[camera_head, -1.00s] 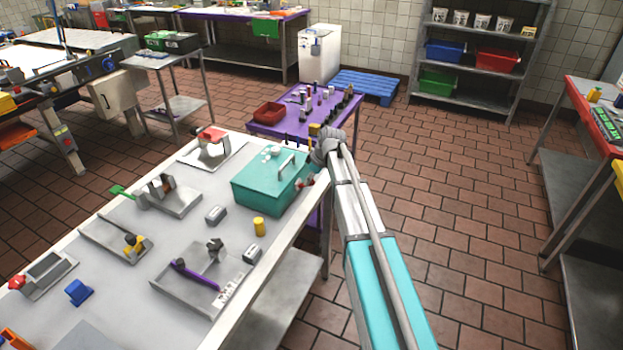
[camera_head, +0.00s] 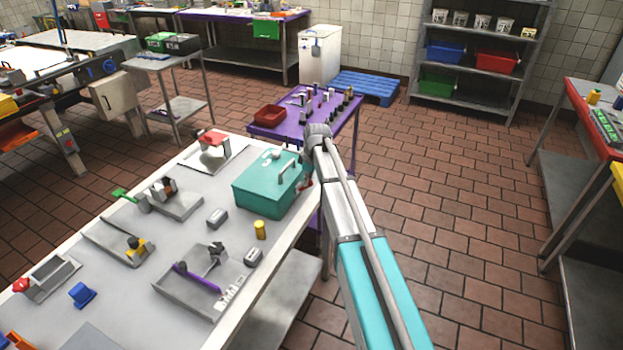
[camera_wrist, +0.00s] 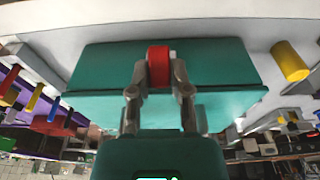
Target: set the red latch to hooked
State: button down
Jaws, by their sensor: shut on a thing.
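The teal box (camera_head: 258,192) with a grey handle on its lid stands at the far right corner of the white table. The red latch (camera_wrist: 159,58) is on the box's side, and a bit of red shows at that side in the head view (camera_head: 306,184). My gripper (camera_wrist: 159,76) has a finger on each side of the red latch and is shut on it. In the head view my arm hides the fingertips. I cannot tell whether the latch is hooked.
A purple table (camera_head: 290,130) with several upright pieces and a red bin (camera_head: 270,115) is just behind. Open tiled floor lies to the right.

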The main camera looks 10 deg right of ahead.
aim_at(303, 187)
jog(key=a+g+h, duration=0.1)
jog(key=w+g+h, duration=0.1)
jog(key=shift+w+a+r+h, duration=0.1)
jog(key=shift+a+r+h, duration=0.1)
jog(key=shift+a+h, duration=0.2)
jog(key=shift+w+a+g+h+b, duration=0.3)
jog(key=shift+a+g+h+b, duration=0.3)
jog(key=shift+g+h, duration=0.5)
jog(key=shift+a, duration=0.1)
jog(key=c, duration=0.6)
grip_release()
jog(key=shift+o, duration=0.2)
jog(key=shift+w, duration=0.1)
